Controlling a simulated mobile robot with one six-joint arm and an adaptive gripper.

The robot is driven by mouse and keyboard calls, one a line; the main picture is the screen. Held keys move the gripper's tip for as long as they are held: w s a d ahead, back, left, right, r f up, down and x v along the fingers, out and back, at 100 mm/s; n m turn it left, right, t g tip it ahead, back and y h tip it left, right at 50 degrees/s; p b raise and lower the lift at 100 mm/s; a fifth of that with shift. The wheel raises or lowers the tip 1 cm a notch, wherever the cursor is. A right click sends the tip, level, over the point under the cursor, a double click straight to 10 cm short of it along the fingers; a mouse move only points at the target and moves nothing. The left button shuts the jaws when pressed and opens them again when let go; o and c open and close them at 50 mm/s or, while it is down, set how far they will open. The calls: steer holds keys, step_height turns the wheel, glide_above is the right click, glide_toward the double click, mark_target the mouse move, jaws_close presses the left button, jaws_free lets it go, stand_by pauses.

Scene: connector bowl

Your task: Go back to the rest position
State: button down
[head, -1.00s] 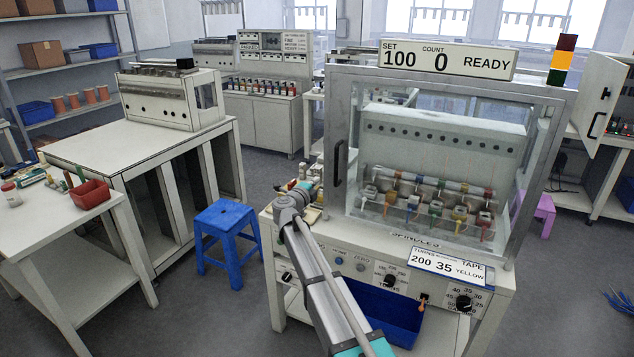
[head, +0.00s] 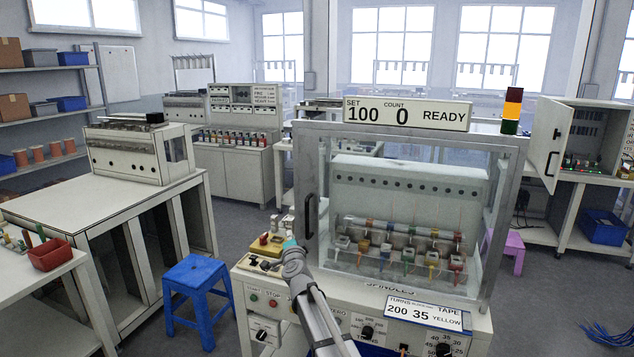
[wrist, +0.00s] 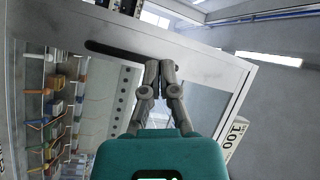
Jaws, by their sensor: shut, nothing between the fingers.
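My gripper (wrist: 161,66) is shut and empty in the wrist view, its two grey fingers meeting in front of the teal body. It points towards the glass-fronted winding machine, whose grey frame (wrist: 205,62) and dark door handle slot run across that view. In the head view my arm reaches up from the bottom edge to the machine's left front corner. Only a teal bit of the gripper end shows there; the fingers are hidden behind the arm.
The winding machine (head: 505,190) has a closed glass front with several coloured spools inside. A control panel with buttons and dials lies below. A blue stool (head: 194,275) stands on the floor to the left, near a white bench (head: 60,212). A red bin (head: 50,254) sits further left.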

steer(key=s+d+f+n+g+y+p, duration=0.1)
steer(key=s+d+f+n+g, duration=0.45)
steer(key=s, duration=0.35)
steer(key=s+d+f+n+g+y, duration=0.1)
steer(key=s+d+f+n+g, duration=0.5)
steer(key=s, duration=0.3)
steer(key=s+d+f+g+h, duration=0.2)
steer(key=s+d+f+g, duration=0.1)
steer(key=s+d, duration=0.4)
steer(key=s+d+f+g+h+p, duration=0.1)
steer(key=s+d+f+g+h, duration=0.2)
steer(key=s+d, duration=0.4)
steer(key=s+g, duration=0.1)
steer(key=s, duration=0.3)
steer(key=shift+s, duration=0.35)
